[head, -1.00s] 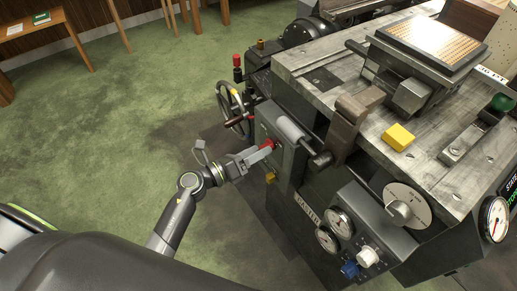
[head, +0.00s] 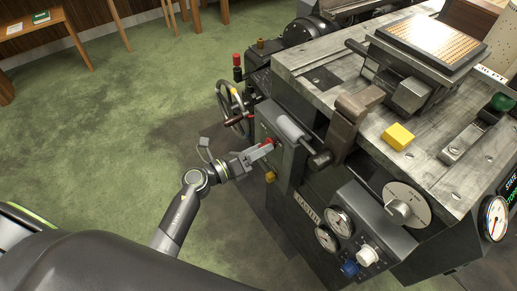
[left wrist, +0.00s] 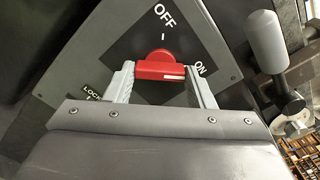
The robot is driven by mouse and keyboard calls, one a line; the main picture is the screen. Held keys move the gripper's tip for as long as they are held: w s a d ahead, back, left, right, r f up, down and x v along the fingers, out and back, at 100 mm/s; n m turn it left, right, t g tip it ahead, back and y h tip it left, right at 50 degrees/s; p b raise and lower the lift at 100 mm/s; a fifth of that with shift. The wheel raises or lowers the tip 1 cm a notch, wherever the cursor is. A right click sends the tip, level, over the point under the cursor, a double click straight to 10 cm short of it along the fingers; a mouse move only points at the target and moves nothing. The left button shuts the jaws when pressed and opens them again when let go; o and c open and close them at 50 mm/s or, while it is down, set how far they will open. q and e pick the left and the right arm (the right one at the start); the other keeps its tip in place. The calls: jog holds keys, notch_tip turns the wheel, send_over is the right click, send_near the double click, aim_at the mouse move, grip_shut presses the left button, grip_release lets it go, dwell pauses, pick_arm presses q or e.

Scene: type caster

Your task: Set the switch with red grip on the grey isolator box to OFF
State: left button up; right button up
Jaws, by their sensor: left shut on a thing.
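The grey isolator box (head: 268,120) is on the near left side of the machine. Its panel (left wrist: 217,45) fills the upper left wrist view, with OFF at the top, ON at the right and a partly hidden LOCK label at lower left. The red grip (left wrist: 160,69) is in front of the panel, its bar lying across the picture, with a white mark near its right end. It also shows small in the head view (head: 267,145). My left gripper (head: 257,154) is shut on the red grip, one finger at each end of the bar. My right gripper is out of view.
A grey cylindrical handle (head: 289,128) with a dark knob (head: 320,160) sits close to the right of the box. A yellow knob (head: 271,176) is just below. A handwheel (head: 232,110) stands behind. The green floor at left is open.

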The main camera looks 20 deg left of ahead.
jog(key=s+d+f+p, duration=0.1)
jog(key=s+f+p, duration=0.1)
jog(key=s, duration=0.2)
pick_arm(q)
jog(key=shift+n+p, duration=6.25)
jog(key=shift+n, duration=2.55)
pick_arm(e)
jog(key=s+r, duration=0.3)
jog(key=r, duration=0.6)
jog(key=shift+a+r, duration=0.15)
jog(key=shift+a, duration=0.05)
pick_arm(q)
jog(key=o, duration=1)
jog(key=b+v, duration=0.1)
jog(key=v, duration=1.6)
jog(key=shift+s+a, duration=0.15)
jog(key=shift+s, duration=0.05)
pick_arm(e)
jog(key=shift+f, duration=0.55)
